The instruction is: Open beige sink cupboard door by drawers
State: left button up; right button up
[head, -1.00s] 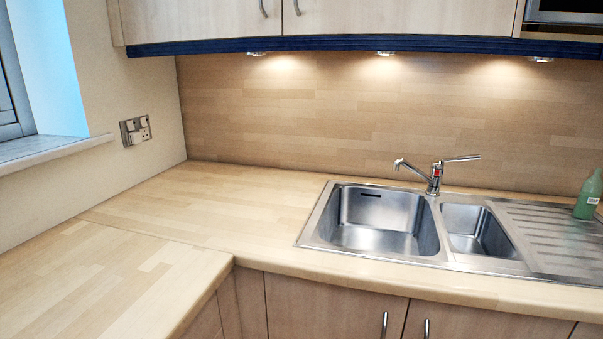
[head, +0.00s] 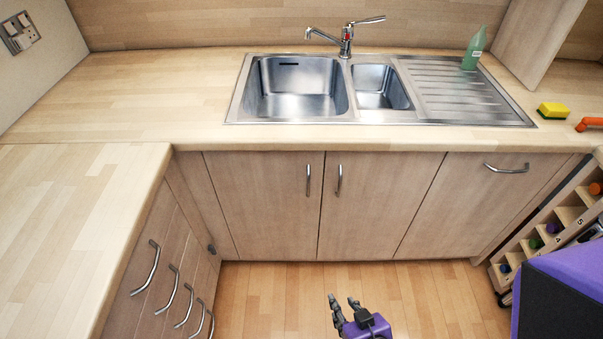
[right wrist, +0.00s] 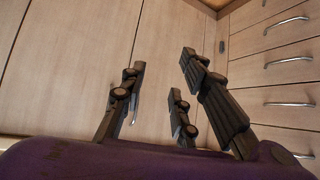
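The beige sink cupboard door by the drawers (head: 262,215) is the left of two doors below the sink. It is closed, with an upright metal handle (head: 308,180) near its top right edge. My right gripper (head: 342,299) is low in front of the cupboards in the head view, below the handle and apart from it. Its black fingers are spread and empty. The right wrist view shows the open fingers (right wrist: 160,78) before the door fronts, upside down. A sliver of bright metal shows beside one finger there; I cannot tell which handle it is. My left gripper is out of view.
A drawer stack (head: 165,275) with bar handles juts out at the left and also shows in the right wrist view (right wrist: 270,75). The right sink door (head: 372,205) adjoins the target door. A bottle rack (head: 550,235) stands at the right. The wooden floor (head: 260,290) is clear.

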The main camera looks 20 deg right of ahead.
jog(key=w+f+t+b, duration=0.2)
jog(key=w+f+b, duration=0.1)
jog(key=w, duration=0.9)
jog(key=m+t+h+b, duration=0.1)
jog(key=t+b, duration=0.4)
jog(key=b, duration=0.1)
send_near(309, 188)
notch_tip(309, 188, down, 3)
jog(key=w+a, duration=0.2)
jog(key=shift+m+t+h, duration=0.3)
jog(key=shift+t+h, duration=0.3)
jog(key=w, duration=0.2)
jog(key=w+d+r, duration=0.1)
jog(key=w, duration=0.2)
jog(key=w+d+r, duration=0.1)
jog(key=w, duration=0.2)
jog(key=shift+w+d, duration=0.1)
jog(key=shift+w, duration=0.2)
jog(key=shift+c, duration=0.4)
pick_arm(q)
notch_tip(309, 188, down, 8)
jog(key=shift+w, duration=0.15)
pick_arm(e)
grip_shut()
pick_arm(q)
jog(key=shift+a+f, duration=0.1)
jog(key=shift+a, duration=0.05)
